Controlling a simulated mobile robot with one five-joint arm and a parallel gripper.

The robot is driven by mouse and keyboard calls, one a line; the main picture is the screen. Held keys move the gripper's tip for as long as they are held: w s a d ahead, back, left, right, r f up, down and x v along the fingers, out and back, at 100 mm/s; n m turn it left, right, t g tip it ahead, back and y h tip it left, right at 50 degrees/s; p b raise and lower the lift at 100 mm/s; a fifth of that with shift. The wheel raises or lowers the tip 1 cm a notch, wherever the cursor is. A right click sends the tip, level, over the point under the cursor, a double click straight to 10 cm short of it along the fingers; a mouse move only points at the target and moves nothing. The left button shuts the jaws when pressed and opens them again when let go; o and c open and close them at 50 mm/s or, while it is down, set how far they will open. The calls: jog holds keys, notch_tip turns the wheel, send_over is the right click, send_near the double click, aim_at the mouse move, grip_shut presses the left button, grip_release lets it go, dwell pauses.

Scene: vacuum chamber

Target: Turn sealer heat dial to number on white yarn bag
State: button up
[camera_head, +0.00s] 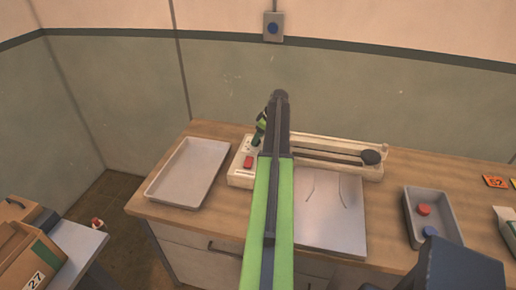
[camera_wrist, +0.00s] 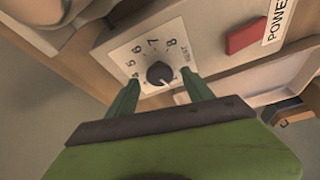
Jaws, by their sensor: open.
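The heat sealer (camera_head: 325,150) is a long pale unit on the bench. Its heat dial (camera_wrist: 159,73) is a black round knob on a white face with numbers, of which 4 to 8 are readable. A light pointer mark on the knob points to the lower right in the wrist view. My gripper (camera_wrist: 160,79) is open, with one green finger on each side of the knob; I cannot tell whether they touch it. In the head view, my gripper (camera_head: 261,127) is at the sealer's left end, partly behind my arm. I cannot make out a white yarn bag.
A red power switch (camera_wrist: 246,36) is beside the dial. An empty tray (camera_head: 190,172) lies left of the sealer. A grey bin (camera_head: 411,226) with red and blue round pieces stands right. Cardboard boxes (camera_head: 28,262), one marked 27, are lower left.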

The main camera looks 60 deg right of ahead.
jog(key=shift+w+f, duration=0.25)
jog(key=shift+f, duration=0.45)
jog(key=shift+r, duration=0.1)
